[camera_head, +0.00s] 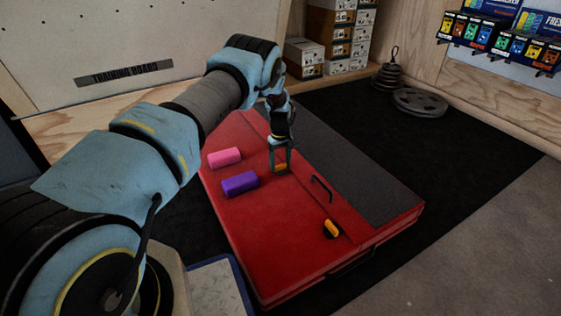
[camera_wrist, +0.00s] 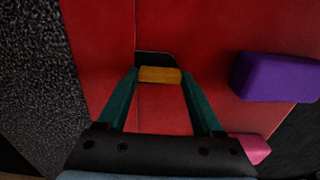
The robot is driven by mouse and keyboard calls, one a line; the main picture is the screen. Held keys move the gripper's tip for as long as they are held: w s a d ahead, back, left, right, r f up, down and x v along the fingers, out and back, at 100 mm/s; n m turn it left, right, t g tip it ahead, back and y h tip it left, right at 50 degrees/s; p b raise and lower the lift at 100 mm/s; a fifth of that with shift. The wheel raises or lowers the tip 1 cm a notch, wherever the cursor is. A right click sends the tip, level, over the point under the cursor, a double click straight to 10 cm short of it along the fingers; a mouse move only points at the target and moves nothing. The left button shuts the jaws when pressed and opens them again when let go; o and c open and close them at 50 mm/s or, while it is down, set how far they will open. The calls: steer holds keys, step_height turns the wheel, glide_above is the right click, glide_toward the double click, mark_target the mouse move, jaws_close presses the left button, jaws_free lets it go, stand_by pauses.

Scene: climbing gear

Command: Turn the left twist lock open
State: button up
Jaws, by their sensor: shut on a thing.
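The left twist lock (camera_head: 281,167) has a yellow-orange knob on the red chest's lid. It also shows in the wrist view (camera_wrist: 160,75), with part of its black base behind it. My gripper (camera_head: 281,165) reaches down from above, with one teal finger on each side of the knob, and is shut on it. The right twist lock (camera_head: 332,229), a yellow-orange knob on a black base, sits nearer the front edge, apart from my gripper. A black handle (camera_head: 322,188) stands between the two locks. My fingers hide part of the left lock's base.
A pink block (camera_head: 225,158) and a purple block (camera_head: 240,183) lie on the red lid (camera_head: 277,235) left of the locks. A dark grey panel (camera_head: 350,160) covers its far right part.

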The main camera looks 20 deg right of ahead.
mark_target(280, 165)
steer(key=shift+s, duration=0.1)
stand_by(0.5)
steer(key=o, duration=1.4)
steer(key=shift+c, duration=0.2)
step_height(280, 165, up, 11)
steer(key=p, duration=0.4)
steer(key=shift+a, duration=0.1)
